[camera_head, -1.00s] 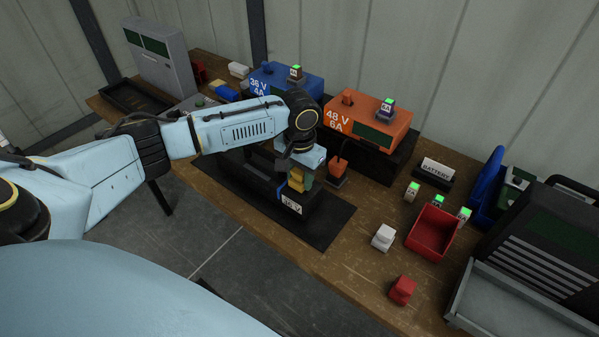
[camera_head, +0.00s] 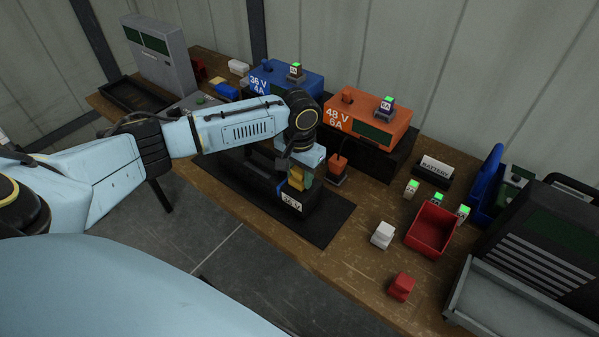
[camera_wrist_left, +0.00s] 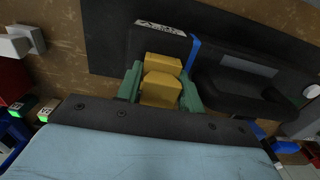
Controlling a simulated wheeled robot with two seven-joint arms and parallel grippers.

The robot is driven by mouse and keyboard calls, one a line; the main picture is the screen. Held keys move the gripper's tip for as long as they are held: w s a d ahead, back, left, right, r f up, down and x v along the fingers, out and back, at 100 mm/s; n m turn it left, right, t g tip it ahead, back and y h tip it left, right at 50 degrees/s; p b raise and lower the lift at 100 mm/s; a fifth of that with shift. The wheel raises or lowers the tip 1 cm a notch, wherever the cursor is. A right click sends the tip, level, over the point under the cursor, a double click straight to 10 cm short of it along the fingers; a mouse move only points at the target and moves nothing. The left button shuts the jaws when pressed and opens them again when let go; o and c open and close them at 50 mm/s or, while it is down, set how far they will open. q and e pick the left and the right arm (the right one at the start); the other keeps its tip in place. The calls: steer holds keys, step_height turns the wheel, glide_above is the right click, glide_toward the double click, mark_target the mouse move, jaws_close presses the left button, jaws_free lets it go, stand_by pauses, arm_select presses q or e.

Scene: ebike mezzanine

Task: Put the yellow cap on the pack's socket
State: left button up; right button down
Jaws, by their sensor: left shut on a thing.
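The yellow cap (camera_head: 295,181) is between the fingers of my left gripper (camera_head: 298,178), at the label end of the black battery pack. In the left wrist view the cap (camera_wrist_left: 162,82) sits between the two green fingers (camera_wrist_left: 160,90), which are shut on it. The black pack (camera_head: 262,182) lies on a dark mat, with a "36 V" label (camera_head: 290,203) and a blue band near that end. In the left wrist view the cap is right at the pack (camera_wrist_left: 225,65); the socket is hidden, and I cannot tell how far the cap is seated. My right gripper is not in view.
A blue 36 V charger (camera_head: 290,82) and an orange 48 V charger (camera_head: 368,122) stand behind. To the right are a red bin (camera_head: 432,232), a white cap (camera_head: 382,235), a red cap (camera_head: 402,286) and a black case (camera_head: 540,250). The front right bench is partly clear.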

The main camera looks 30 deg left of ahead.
arm_select(q)
steer(key=shift+f, duration=0.1)
stand_by(0.5)
steer(key=o, duration=1)
steer(key=shift+a, duration=0.1)
steer(key=shift+r, duration=0.25)
steer(key=r+p, duration=0.9)
steer(key=r, duration=1)
steer(key=shift+d+p, duration=0.2)
steer(key=shift+p, duration=0.1)
stand_by(0.5)
